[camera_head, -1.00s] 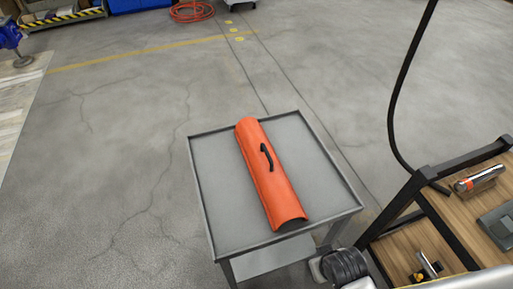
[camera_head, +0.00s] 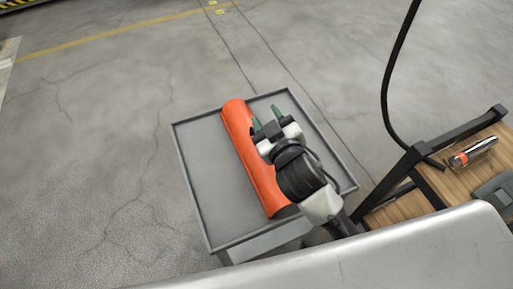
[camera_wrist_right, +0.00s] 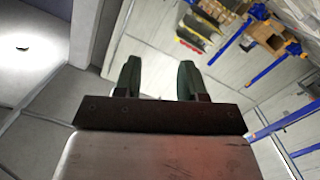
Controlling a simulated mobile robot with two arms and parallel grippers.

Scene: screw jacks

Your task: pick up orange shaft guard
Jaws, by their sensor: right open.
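The orange shaft guard (camera_head: 240,130) is a long half-round cover lying lengthwise on the grey tray-topped cart (camera_head: 205,190) in the head view. My right gripper (camera_head: 266,120) is above the cart, beside and partly over the guard's right side. Its green fingers point away from me, spread apart with nothing between them. My right arm hides the guard's black handle and part of its right side. In the right wrist view the two green fingers (camera_wrist_right: 160,80) are apart and empty, and the guard is not clearly seen. My left gripper is not in view.
A wood-topped bench (camera_head: 450,185) with a black frame stands at the right, holding a metal cylinder with an orange band (camera_head: 472,152). A black cable (camera_head: 386,90) hangs beside it. The concrete floor left of the cart is clear.

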